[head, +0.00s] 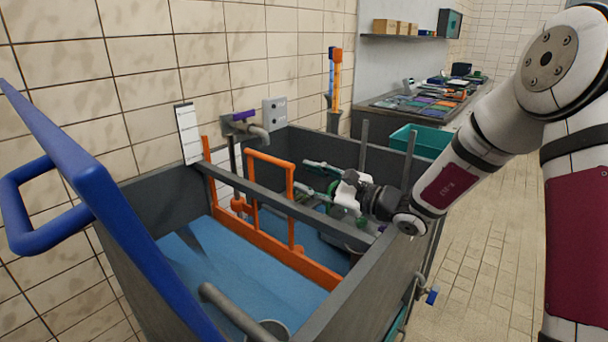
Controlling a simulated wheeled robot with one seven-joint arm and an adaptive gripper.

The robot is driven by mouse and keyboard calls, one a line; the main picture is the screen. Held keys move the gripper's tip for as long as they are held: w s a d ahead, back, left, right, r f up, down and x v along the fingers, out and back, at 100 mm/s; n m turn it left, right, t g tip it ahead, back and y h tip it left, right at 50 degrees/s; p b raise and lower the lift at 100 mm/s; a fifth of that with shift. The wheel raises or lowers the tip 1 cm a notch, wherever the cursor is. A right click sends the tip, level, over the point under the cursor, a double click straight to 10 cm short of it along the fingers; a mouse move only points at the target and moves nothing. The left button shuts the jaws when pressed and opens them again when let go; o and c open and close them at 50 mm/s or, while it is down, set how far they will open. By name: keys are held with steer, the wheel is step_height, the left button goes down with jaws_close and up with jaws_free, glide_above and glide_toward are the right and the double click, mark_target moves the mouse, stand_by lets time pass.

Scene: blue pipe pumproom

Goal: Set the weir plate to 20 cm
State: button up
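The orange weir plate (275,249) stands across the grey tank, with blue water on its near side. Its upright orange frame handle (270,158) rises above the grey crossbar. My gripper (304,176) reaches in from the right, over the tank. Its two pale fingers are spread apart, pointing left toward the handle's right post. They look empty and short of the post; whether they touch it I cannot tell. A white marked board (188,133) stands at the tank's back left, and another pale scale (229,166) is partly hidden behind the crossbar. Their marks are too small to read.
The grey crossbar (300,211) spans the tank beneath my arm. A large blue handled bar (110,200) slants across the left foreground. A pipe with a purple handle (243,115) is on the back wall. A teal crate (420,140) and a cluttered bench stand behind. Floor at right is clear.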

steer(key=shift+p+v, duration=0.45)
steer(key=shift+v, duration=1.2)
